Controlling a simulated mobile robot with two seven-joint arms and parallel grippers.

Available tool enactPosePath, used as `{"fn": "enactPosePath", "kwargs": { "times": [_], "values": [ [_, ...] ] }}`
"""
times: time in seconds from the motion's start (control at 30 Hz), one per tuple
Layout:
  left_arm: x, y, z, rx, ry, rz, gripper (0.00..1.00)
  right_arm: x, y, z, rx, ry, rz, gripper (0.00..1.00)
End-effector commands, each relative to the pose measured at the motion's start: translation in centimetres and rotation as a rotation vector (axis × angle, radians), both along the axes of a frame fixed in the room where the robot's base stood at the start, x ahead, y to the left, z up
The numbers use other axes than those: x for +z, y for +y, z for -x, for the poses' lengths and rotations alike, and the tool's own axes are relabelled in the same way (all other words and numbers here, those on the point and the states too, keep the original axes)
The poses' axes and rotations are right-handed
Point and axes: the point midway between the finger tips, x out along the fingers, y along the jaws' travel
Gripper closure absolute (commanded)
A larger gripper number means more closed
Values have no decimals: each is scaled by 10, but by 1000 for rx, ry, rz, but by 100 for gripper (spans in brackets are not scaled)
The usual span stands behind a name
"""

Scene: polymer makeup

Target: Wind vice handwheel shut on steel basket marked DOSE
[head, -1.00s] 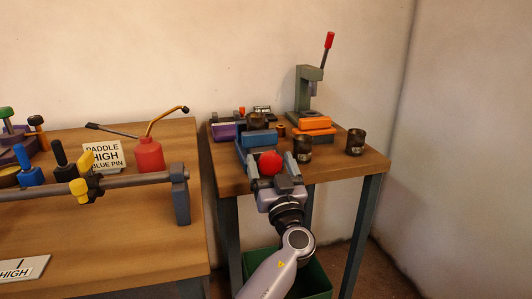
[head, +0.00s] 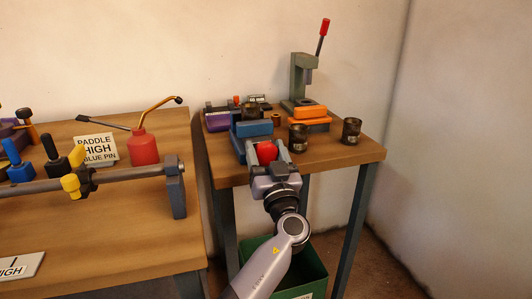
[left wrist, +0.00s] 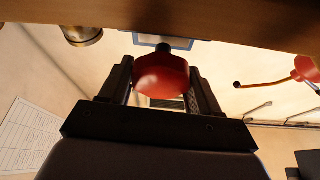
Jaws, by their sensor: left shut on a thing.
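The blue vice (head: 252,129) stands at the front left of the right-hand table, with its red handwheel (head: 266,151) toward me. My left gripper (head: 267,148) is shut on the handwheel, one finger on each side. The left wrist view shows the red handwheel (left wrist: 161,74) between the two dark fingers (left wrist: 160,85). A dark metal basket (head: 250,112) shows behind the vice's front block; I cannot tell whether the jaws touch it. Two similar baskets, one nearer (head: 298,137) and one to the right (head: 351,130), stand on the table. Their labels are too small to read. My right gripper is out of view.
A green press (head: 298,80) with a red-tipped lever and an orange block (head: 311,112) stand behind the baskets. A purple block (head: 217,122) is at the back left. A green bin (head: 308,265) is below. The left bench holds a red oil can (head: 143,148) and a rail.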

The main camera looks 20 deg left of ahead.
Motion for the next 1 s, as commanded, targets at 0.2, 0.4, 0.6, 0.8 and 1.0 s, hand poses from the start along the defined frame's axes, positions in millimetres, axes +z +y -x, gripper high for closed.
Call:
{"fn": "enactPosePath", "kwargs": {
  "times": [0.2,0.4,0.6,0.8,1.0],
  "values": [
    [0,0,0,-1,39,-65,68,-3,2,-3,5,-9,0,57],
    [1,-1,0,-2,47,-76,68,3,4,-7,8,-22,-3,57],
    [1,-1,0,-2,46,-75,18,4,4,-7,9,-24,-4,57],
    [1,-1,0,-2,47,-74,18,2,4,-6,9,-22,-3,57],
    [-1,0,0,-2,46,-73,18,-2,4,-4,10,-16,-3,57]
  ]
}}
